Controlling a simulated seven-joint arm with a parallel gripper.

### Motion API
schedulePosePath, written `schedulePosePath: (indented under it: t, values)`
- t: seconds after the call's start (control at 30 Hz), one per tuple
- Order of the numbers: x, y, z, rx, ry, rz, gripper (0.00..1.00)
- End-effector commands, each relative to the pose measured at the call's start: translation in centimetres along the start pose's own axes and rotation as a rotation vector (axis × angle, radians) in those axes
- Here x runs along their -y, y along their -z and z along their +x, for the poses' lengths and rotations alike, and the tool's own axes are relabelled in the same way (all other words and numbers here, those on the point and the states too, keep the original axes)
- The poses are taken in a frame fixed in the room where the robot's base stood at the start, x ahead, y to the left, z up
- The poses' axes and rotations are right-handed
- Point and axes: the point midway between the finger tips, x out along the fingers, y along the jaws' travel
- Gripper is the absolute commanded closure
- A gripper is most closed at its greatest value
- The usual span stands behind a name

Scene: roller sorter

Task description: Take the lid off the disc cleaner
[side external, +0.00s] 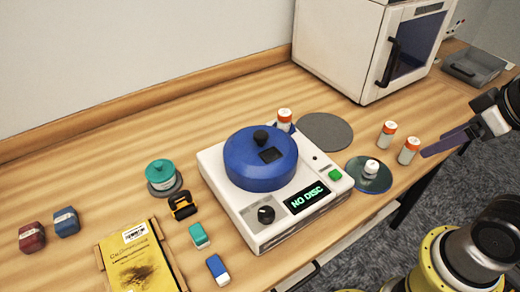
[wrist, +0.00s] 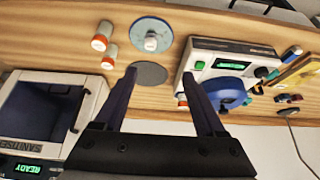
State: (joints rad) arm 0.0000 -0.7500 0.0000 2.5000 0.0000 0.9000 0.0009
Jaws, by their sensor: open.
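The disc cleaner (side external: 228,208) is a white box on the table with a "NO DISC" display, a green button and a black dial. Its round blue lid (side external: 258,170) with a black knob (side external: 261,137) sits on top. The wrist view also shows the cleaner (wrist: 245,48) and lid (wrist: 228,88) at right, partly behind a finger. My gripper (side external: 440,146) is at the right of the side view, well apart from the cleaner. Its two fingers are spread and empty in the wrist view (wrist: 162,66).
A shiny disc (side external: 376,186) carries a small white object. Orange-capped bottles (side external: 387,134) (side external: 408,151) stand near my gripper; another (side external: 284,118) is behind the lid. A grey round mat (side external: 325,131) is bare. A white sanitiser (side external: 345,50) stands behind. Small items and a yellow book (side external: 140,262) lie left.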

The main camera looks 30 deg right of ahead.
Motion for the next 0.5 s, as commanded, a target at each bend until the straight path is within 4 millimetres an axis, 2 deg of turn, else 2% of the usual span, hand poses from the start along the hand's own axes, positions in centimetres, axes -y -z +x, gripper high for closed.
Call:
schedulePosePath:
  t: [0.17, 0.27, 0.37, 0.5]
  values:
    - [0.0, -0.5, 0.0, 0.022, -0.002, 0.087, 0.28]
    - [-0.1, -0.1, -1.1, 0.03, -0.01, 0.208, 0.28]
    - [-0.3, 2.1, -3.1, 0.03, -0.023, 0.361, 0.28]
    - [-0.1, 6.0, -5.5, 0.06, -0.039, 0.538, 0.28]
